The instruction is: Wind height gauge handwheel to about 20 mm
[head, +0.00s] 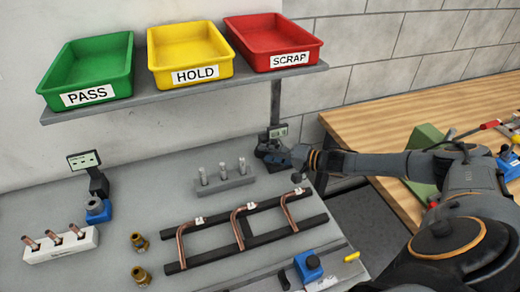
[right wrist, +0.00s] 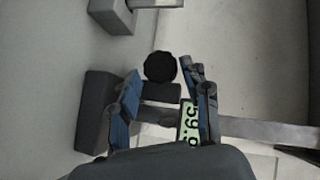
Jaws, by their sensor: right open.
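The height gauge (head: 268,149) stands at the back right of the grey bench, with a small display (head: 278,132) on top. My right gripper (head: 282,157) is at the gauge, its arm reaching in from the right. In the right wrist view, the gripper (right wrist: 160,70) is open, with one finger on each side of the black round handwheel (right wrist: 160,67). I cannot tell whether the fingers touch it. The green display (right wrist: 188,122) shows sideways digits, partly hidden; 5 and 9 are readable. My left gripper is not in view.
A shelf (head: 190,92) with green (head: 85,70), yellow (head: 188,50) and red (head: 272,40) bins hangs above the bench. A grey block with pins (head: 225,185) stands left of the gauge. Copper tubes on a black rack (head: 245,238) lie in front. A wooden table (head: 385,115) is right.

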